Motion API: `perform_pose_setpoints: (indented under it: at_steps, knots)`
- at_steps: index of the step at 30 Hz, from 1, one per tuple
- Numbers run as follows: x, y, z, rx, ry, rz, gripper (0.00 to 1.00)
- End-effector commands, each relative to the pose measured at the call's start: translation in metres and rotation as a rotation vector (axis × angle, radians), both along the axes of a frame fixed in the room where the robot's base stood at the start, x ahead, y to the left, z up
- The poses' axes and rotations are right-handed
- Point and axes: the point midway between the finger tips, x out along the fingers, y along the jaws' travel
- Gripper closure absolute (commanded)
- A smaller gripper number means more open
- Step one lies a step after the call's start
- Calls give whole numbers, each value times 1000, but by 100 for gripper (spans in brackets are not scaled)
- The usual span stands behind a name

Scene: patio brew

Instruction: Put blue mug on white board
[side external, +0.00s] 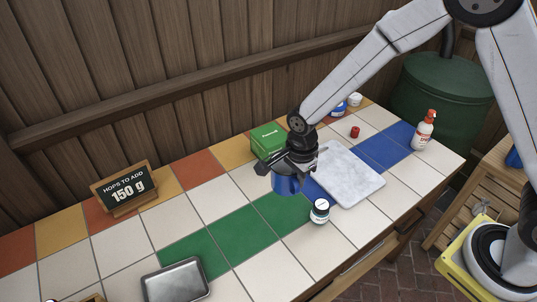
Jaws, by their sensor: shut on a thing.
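The blue mug (286,184) is in my gripper (287,170), whose jaws are shut on it. My gripper hides its upper part, and I cannot tell whether its base touches the tiles. The white board (350,180) is a pale marbled slab lying flat on the tiled counter, just right of the mug. My gripper and the mug are beside the board's left edge. The part of the board that shows is bare.
A green box (268,141) is behind my gripper. A red-capped bottle (423,130), a small red item (355,132) and a metal tray (175,281) are farther off.

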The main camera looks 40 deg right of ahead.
Motion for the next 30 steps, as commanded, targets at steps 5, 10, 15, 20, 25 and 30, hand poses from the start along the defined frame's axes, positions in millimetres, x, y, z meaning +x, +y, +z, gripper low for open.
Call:
perform_pose_setpoints:
  at_steps: [5,10,15,20,25,30]
  knots:
    - [-10,-54,3,0,-9,-102,100]
    - [-25,-99,5,-1,-18,-194,100]
    - [-46,-140,7,-2,-26,-284,100]
    - [-69,-172,9,-4,-33,-365,100]
    - [-89,-194,10,-7,-39,-427,100]
    - [-100,-205,10,-8,-43,-459,100]
